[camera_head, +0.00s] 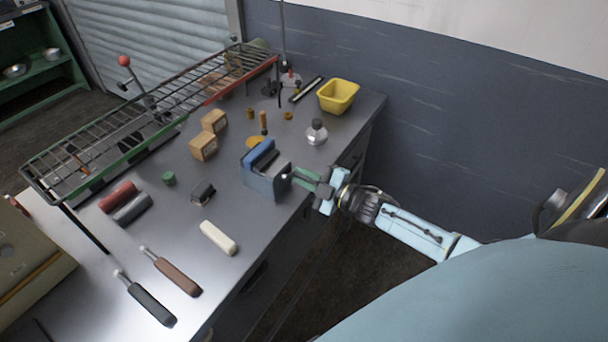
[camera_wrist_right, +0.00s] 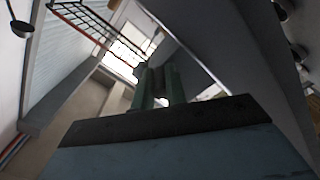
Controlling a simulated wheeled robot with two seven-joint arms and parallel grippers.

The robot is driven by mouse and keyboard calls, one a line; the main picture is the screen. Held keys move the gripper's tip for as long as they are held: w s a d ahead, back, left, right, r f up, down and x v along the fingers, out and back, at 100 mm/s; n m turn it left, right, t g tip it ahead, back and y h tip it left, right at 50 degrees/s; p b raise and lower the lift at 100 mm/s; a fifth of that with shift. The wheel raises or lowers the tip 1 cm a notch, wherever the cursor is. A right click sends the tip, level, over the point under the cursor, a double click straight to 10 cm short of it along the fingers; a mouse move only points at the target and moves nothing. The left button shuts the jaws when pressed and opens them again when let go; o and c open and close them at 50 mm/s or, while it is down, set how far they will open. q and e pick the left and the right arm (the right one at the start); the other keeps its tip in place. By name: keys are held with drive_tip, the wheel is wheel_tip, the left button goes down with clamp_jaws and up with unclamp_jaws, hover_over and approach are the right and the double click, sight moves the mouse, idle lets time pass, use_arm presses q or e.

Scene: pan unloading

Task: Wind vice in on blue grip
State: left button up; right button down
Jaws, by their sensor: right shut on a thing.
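The vice (camera_head: 262,184) is a blue-grey block at the bench's front edge. The blue grip (camera_head: 260,150) lies along the top of the vice, at its jaws; I cannot tell how tightly it is held. My right gripper (camera_head: 297,177) reaches in from the right, with its green fingers at the vice's front face. It is shut on the vice handle, which the fingers mostly hide. In the right wrist view the two green fingers (camera_wrist_right: 160,84) are close together with a dark part between them. My left gripper is not in view.
A wire rack (camera_head: 150,118) runs along the back of the bench. Two wooden blocks (camera_head: 205,147), a flask (camera_head: 317,132) and a yellow bin (camera_head: 338,96) stand beyond the vice. A cream grip (camera_head: 218,237) and two handled tools (camera_head: 172,270) lie on the left. Bare metal surrounds the cream grip.

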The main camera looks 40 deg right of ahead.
drive_tip(key=shift+f, duration=0.1)
drive_tip(key=c, duration=1.4)
unclamp_jaws()
drive_tip(key=shift+c, duration=0.2)
drive_tip(key=shift+s, duration=0.1)
drive_tip(key=v, duration=1.3)
drive_tip(key=shift+s+d, duration=0.1)
